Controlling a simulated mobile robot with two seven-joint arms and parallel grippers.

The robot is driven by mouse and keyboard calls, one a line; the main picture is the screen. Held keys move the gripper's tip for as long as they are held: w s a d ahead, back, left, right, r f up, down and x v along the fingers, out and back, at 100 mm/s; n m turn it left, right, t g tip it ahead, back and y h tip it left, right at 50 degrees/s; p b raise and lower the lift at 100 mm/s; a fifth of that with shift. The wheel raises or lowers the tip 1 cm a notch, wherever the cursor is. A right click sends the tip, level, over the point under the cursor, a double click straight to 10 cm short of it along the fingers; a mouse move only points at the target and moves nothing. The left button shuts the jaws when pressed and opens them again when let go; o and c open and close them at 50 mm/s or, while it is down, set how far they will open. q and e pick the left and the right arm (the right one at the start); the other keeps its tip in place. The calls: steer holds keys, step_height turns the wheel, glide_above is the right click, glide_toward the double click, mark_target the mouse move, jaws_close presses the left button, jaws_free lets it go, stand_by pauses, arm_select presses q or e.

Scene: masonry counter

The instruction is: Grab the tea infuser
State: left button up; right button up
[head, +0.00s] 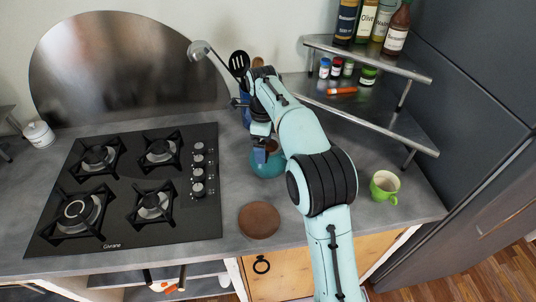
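No tea infuser can be made out in the head view. My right arm comes in from the bottom, and its gripper (264,156) points down at a round teal pot (266,171) on the grey counter. The gripper and wrist cover part of the pot and its opening. The fingers are too small and covered to tell whether they are open or hold anything. My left gripper is not in view.
A brown round disc (259,220) lies in front of the pot. A black gas hob (130,190) is at left. A green mug (384,187) stands at right. Utensils (239,64) stand behind my arm. A two-tier corner shelf (365,115) holds bottles and jars.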

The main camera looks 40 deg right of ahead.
mark_target(268, 154)
steer(key=f, duration=0.3)
steer(key=f+b, duration=0.1)
steer(key=f, duration=0.1)
steer(key=shift+s+d, duration=0.2)
steer(key=shift+s, duration=0.05)
steer(key=c, duration=1.1)
